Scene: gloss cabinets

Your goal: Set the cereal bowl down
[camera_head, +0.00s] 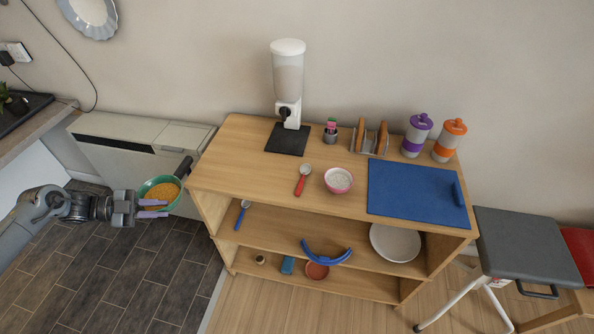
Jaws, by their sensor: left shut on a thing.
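My left gripper (153,209) comes in from the left and is shut on the rim of a green bowl (176,184) filled with orange-brown cereal. The bowl is held in the air over the dark tiled floor, just left of the wooden shelf unit (250,160). It looks close to the unit's left edge but apart from the top. My right gripper is not in view.
On the unit's top are a cereal dispenser (288,75) on a black base, a red spoon (303,178), a small pink bowl (338,180), a toast rack (369,141), two jars (417,134) and a blue board (415,193). The top's left front is clear.

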